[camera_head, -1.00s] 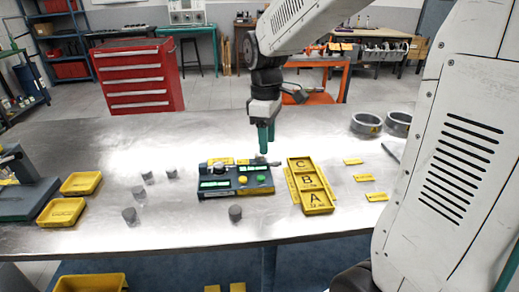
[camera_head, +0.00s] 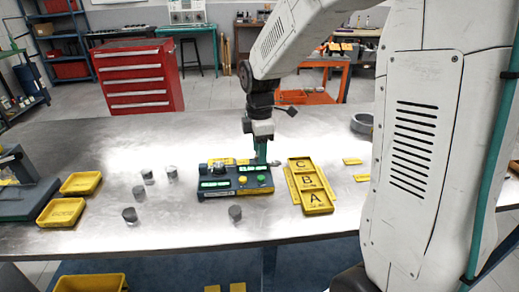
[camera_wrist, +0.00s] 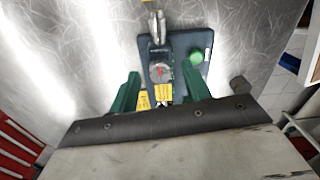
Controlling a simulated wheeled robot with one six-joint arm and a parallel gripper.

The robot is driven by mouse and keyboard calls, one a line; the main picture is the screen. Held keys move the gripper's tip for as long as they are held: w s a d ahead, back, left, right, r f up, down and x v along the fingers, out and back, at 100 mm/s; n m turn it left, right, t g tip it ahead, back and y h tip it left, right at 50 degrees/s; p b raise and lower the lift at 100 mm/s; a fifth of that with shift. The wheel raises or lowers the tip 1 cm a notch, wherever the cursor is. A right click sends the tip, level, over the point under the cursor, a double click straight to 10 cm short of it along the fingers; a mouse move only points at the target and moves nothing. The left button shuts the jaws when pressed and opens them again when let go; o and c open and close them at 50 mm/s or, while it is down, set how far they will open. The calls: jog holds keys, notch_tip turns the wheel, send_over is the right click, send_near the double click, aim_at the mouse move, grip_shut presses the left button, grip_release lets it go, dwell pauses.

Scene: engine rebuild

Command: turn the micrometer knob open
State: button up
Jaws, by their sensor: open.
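The micrometer station (camera_head: 228,190) is a dark blue block on the metal table, with two green displays, a yellow button and a green button. In the wrist view, its base (camera_wrist: 187,80) lies below my fingers. A grey round part with a red mark (camera_wrist: 160,71), apparently the micrometer knob, shows between and ahead of my fingertips. A silver metal part (camera_wrist: 157,27) extends beyond it. My gripper (camera_head: 260,162) points down at the back right of the station. Its green fingers (camera_wrist: 158,85) are open, with no contact visible. In the head view the fingers partly hide the knob area.
A yellow tray marked A, B, C (camera_head: 306,180) stands close on the right. Several grey cylinders (camera_head: 129,215) stand left and in front of the station. Yellow bins (camera_head: 62,212) are at the left. The table behind the station is clear.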

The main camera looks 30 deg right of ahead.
jog(key=shift+f, duration=0.15)
jog(key=c, duration=1)
